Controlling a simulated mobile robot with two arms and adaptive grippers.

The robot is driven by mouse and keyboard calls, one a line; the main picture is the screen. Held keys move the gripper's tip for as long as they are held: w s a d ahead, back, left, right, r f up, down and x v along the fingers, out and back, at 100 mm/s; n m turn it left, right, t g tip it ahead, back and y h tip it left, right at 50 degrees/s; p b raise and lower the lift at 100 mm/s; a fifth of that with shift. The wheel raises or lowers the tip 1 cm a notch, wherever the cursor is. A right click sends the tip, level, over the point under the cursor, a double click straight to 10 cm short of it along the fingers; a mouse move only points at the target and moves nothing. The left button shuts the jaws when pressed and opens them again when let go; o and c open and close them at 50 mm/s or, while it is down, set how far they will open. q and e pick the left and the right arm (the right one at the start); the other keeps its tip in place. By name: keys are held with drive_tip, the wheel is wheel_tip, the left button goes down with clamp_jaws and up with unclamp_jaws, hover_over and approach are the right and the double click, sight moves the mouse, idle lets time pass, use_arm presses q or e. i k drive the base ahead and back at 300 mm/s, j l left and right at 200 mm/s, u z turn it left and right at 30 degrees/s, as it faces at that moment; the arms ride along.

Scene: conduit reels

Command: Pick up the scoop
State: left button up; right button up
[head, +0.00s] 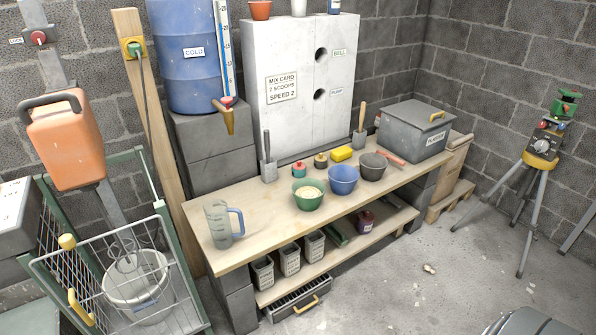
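No thing in the head view can be told for sure as the scoop. A grey upright tool with a thin handle (268,168) stands on the wooden bench (240,260) against the pale cabinet. A similar tool with a wooden handle (359,137) stands farther right at the back. A green bowl (308,201) holds pale grainy stuff; a blue bowl (343,180) and a dark grey bowl (372,166) stand beside it. A red, long thing (391,158) lies near the grey metal box. Neither of my grippers is in view.
A clear jug with a blue handle (223,225) stands at the bench's near left. A lidded grey box (414,130) fills its far right. A wire cage with a white bucket (138,289) stands left. A tripod (539,160) stands right. Floor before the bench is mostly clear.

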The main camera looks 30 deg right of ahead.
sight(389, 155)
drive_tip(key=z, duration=1.3)
